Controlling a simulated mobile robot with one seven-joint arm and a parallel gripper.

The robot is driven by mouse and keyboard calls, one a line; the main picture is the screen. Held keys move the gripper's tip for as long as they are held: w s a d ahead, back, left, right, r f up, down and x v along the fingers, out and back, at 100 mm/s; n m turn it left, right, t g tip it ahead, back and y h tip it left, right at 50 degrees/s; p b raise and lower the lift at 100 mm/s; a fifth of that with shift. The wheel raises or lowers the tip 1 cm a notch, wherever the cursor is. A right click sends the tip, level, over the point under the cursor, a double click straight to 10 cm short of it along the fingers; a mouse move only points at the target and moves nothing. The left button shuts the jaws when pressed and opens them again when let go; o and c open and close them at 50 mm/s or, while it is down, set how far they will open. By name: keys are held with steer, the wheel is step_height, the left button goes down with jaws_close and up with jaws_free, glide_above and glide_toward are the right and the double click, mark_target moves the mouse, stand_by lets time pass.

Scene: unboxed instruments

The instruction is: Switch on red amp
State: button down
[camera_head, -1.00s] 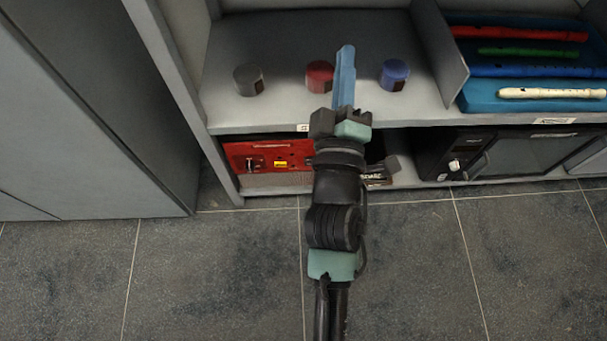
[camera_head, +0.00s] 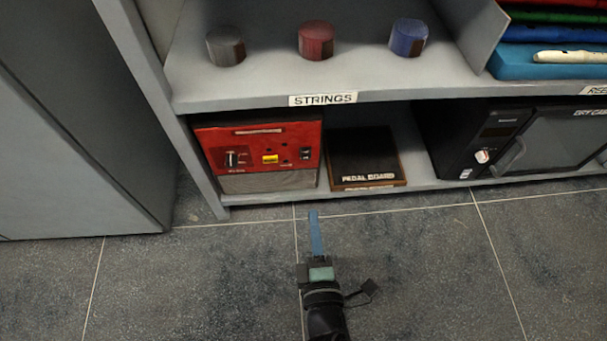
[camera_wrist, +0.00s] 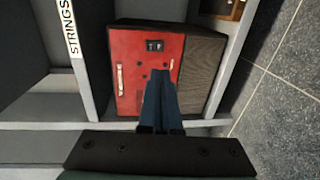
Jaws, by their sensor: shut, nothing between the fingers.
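The red amp (camera_head: 260,143) stands on the lower shelf at the left in the head view, its red panel above a grey speaker grille. The panel carries a silver lever or knob (camera_head: 231,159), a yellow label (camera_head: 270,159) and a black switch (camera_head: 305,154). The amp also shows in the wrist view (camera_wrist: 130,62), turned on its side, with the black switch (camera_wrist: 154,45) in sight. My gripper (camera_head: 314,213) is shut and empty, in front of the shelf and apart from the amp in the head view. In the wrist view its blue fingers (camera_wrist: 160,85) cover part of the panel.
A pedal board (camera_head: 365,155) lies right of the amp, and a black cabinet (camera_head: 490,145) stands further right. Several round containers, one being red (camera_head: 316,40), stand on the shelf above, over the "STRINGS" label (camera_head: 323,99). The floor in front is clear.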

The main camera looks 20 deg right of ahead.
mark_target(307, 159)
steer(key=shift+f, duration=0.1)
stand_by(0.3)
steer(key=b+x, duration=0.2)
steer(key=x, duration=1.1)
steer(key=shift+w+d+f+b, duration=0.1)
steer(key=shift+w+b, duration=0.25)
steer(key=shift+w, duration=0.05)
steer(key=shift+w+d, duration=0.1)
